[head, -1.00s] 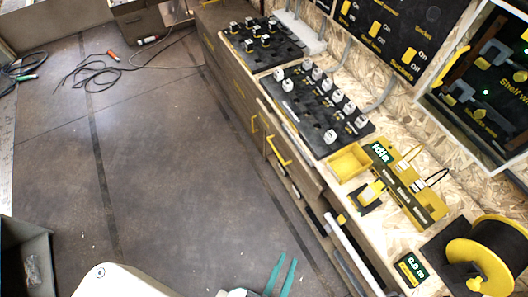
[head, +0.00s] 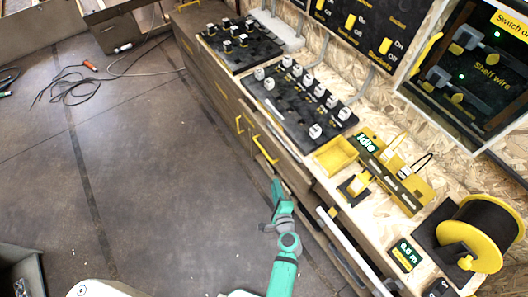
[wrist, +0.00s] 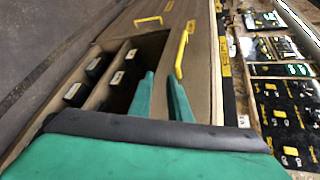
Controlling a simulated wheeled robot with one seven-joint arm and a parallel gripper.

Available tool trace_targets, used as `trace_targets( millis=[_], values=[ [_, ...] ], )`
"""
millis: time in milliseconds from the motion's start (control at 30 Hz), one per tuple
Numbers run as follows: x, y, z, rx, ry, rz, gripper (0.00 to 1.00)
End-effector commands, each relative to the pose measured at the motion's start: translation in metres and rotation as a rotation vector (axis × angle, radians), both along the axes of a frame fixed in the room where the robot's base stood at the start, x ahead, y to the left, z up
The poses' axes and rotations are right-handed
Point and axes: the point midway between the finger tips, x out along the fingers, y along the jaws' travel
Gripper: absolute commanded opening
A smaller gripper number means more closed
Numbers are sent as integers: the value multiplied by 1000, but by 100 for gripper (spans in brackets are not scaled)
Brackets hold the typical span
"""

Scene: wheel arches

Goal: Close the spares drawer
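In the wrist view an open drawer (wrist: 120,62) shows at the left, with several black labelled boxes (wrist: 95,68) in its compartments. A brown front with a yellow handle (wrist: 182,48) stands just past my fingertips. I cannot read a label that names the spares drawer. My gripper (wrist: 161,78) has its two green fingers apart, with nothing seen between them; they overlap the drawer's near right part, and contact cannot be told. In the head view my gripper (head: 277,186) is beside the cabinet fronts, below a yellow handle (head: 265,150).
The workbench (head: 318,185) runs along the right with black boards of plugs, a yellow tray (head: 336,156) and a cable reel (head: 480,235). Another yellow handle (head: 238,124) is farther along the cabinet. Cables (head: 75,90) lie on the floor at the far left. The middle floor is clear.

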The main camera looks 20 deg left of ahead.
Motion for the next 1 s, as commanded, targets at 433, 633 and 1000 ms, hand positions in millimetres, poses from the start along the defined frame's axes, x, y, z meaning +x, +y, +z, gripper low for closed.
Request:
trace_targets(
  millis=[433,633,1000],
  values=[
    [66,44,22,291,41,27,17],
    [90,61,16,290,41,30,17],
    [136,91,3,288,41,29,17]
  ],
)
